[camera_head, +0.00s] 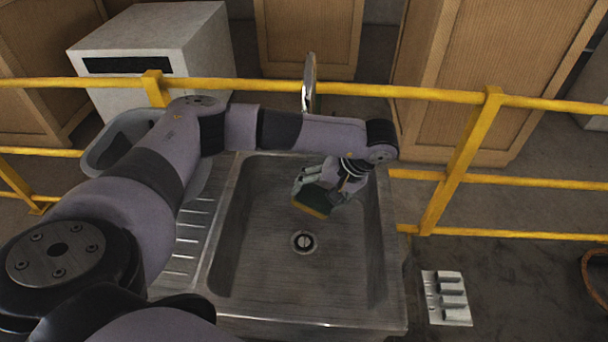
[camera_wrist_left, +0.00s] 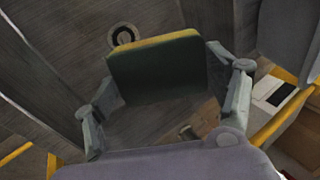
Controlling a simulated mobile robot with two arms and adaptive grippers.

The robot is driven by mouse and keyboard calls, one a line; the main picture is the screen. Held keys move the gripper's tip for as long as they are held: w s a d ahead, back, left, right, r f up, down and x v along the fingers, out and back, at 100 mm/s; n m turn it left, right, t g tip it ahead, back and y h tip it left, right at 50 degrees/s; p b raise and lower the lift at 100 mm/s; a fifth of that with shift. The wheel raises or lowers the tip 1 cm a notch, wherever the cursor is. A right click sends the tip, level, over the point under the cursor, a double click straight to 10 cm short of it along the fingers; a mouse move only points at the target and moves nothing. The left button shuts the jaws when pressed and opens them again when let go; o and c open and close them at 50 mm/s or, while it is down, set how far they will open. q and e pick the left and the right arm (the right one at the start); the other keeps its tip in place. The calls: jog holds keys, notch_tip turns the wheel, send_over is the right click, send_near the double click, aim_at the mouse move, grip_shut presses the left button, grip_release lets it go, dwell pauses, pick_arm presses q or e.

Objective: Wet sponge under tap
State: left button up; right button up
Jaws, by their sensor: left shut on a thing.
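My left gripper (camera_head: 318,191) reaches over the far part of the sink basin and is shut on a sponge (camera_head: 312,204). The sponge is dark green with a yellow-brown layer along one edge. In the left wrist view the sponge (camera_wrist_left: 158,68) sits between the two fingers of my left gripper (camera_wrist_left: 163,80). The steel sink (camera_head: 285,275) has a round drain in its floor, in front of the gripper. The tap (camera_head: 309,82) stands behind the sink; its lower part and spout are hidden behind the rail and my arm. No water shows. My right gripper is not in view.
A yellow rail (camera_head: 400,92) runs behind the sink. A grey tub (camera_head: 115,143) and a white box (camera_head: 150,55) are at the back left. A white panel with several grey blocks (camera_head: 447,297) lies to the right of the sink.

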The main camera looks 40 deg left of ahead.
pick_arm(q)
jog(key=shift+s+d+r+p, duration=0.25)
jog(key=shift+d+r+p, duration=0.1)
jog(key=shift+r+p, duration=0.1)
jog(key=shift+s+d+r+p, duration=0.85)
jog(key=shift+d+r, duration=0.2)
jog(key=shift+r, duration=0.05)
jog(key=shift+s+d+r, duration=0.45)
jog(key=shift+d, duration=0.15)
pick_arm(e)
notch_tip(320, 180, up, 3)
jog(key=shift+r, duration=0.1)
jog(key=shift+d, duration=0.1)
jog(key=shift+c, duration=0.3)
